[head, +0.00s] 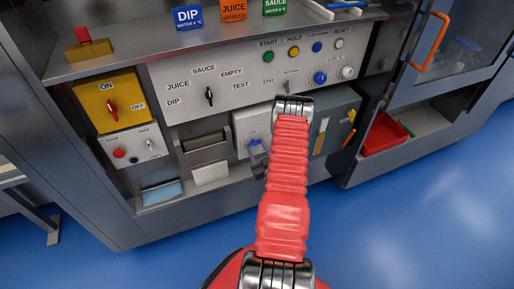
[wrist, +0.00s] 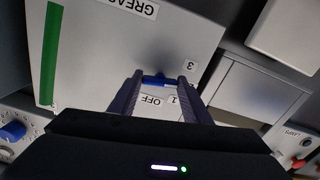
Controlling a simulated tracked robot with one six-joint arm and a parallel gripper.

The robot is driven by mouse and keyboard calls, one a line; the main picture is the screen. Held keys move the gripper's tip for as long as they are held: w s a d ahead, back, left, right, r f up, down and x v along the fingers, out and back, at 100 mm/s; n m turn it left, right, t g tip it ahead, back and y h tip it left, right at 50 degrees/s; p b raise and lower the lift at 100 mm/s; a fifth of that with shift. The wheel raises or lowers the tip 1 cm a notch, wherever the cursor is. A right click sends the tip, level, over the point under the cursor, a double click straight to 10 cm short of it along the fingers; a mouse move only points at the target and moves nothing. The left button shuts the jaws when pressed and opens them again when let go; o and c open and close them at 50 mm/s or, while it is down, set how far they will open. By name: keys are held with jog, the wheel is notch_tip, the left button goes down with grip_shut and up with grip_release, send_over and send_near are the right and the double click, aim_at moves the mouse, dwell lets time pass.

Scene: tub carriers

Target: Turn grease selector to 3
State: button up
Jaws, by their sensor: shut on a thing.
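The grease selector is a small blue knob (wrist: 158,81) on a pale panel (wrist: 105,60) in the wrist view, where the panel's labels appear upside down. My gripper (wrist: 160,79) is shut on the knob, with one dark finger at each side. The marks "3", "1" and "OFF" show around it; "3" is at upper right, "1" and "OFF" below. The fingers partly cover the dial, and which mark the knob points to is not clear. In the head view the panel (head: 240,122) is low on the console, and my red arm partly hides it.
Left of the panel are an open metal holder (head: 205,150) and a yellow ON/OFF switch plate (head: 98,88). Above is a console face with a black selector (head: 209,96) and several buttons. A grey box (head: 340,112) stands on the right, near a red tray (head: 384,136).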

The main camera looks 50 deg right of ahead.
jog(key=n, duration=0.6)
jog(key=shift+s+n, duration=0.1)
jog(key=shift+n, duration=0.3)
dwell(0.3)
jog(key=o, duration=1)
jog(key=shift+o, duration=0.2)
jog(key=v, duration=1.3)
jog(key=shift+s+a, duration=0.2)
jog(key=shift+s, duration=0.1)
